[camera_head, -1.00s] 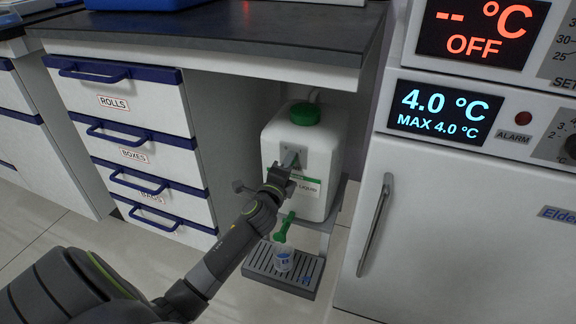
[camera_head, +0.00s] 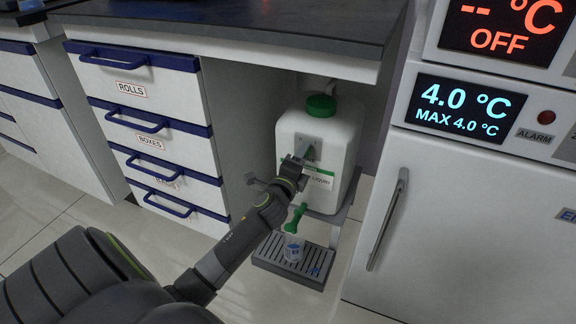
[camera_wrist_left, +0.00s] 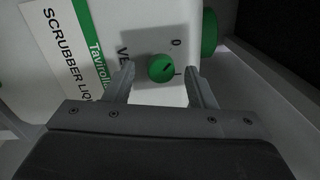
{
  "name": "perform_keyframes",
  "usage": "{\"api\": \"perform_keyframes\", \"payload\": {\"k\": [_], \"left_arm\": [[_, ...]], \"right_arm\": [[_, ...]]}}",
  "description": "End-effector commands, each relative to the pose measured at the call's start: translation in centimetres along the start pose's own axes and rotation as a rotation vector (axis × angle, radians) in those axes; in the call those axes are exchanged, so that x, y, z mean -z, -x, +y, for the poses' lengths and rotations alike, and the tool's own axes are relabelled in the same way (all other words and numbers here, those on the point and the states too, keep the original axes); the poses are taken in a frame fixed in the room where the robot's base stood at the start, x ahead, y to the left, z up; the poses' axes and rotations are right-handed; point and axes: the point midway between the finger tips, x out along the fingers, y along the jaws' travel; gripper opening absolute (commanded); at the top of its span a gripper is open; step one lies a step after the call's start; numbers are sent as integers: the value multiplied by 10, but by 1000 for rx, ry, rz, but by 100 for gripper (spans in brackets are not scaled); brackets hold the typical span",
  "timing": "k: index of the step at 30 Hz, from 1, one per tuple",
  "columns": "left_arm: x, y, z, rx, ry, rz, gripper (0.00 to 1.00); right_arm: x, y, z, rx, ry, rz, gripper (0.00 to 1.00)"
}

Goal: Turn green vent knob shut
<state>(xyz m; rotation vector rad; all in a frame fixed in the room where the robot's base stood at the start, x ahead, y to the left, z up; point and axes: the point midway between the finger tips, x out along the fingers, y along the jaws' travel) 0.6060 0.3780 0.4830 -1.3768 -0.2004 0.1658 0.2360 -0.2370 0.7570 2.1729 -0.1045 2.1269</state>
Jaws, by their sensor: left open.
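The green vent knob (camera_wrist_left: 161,68) is on the upper front of a white canister (camera_head: 342,143). It is round with a short dark slanted mark, and a "0" and an "I" are printed beside it. In the head view a bit of green (camera_head: 311,153) shows by my fingers, mostly hidden. My left gripper (camera_head: 303,158) is at the canister's front. In the left wrist view its open fingers stand on either side of the knob, with gaps; I cannot tell whether the fingertips reach its depth. My right gripper is not in view.
The canister has a green cap (camera_head: 321,106) and stands under the bench top (camera_head: 240,27). Below are a green tap (camera_head: 297,216) and a small beaker (camera_head: 293,248) on a drip tray (camera_head: 270,259). Drawers (camera_head: 140,97) are left; a white cabinet with a handle (camera_head: 388,220) is right.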

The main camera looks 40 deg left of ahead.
Motion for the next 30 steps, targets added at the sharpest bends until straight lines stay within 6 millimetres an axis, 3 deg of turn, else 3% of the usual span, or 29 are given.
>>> {"api": "perform_keyframes", "payload": {"k": [8, 18, 24, 30], "left_arm": [[-1, 55, -1, -6, 1, -1, 50], [0, 127, 1, -5, 2, -1, 50], [0, 155, 2, -4, 1, -1, 50], [0, 166, 1, -3, 1, -1, 50]], "right_arm": [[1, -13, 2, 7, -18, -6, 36], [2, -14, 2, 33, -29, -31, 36], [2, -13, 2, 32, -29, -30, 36], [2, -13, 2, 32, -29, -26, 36]]}}
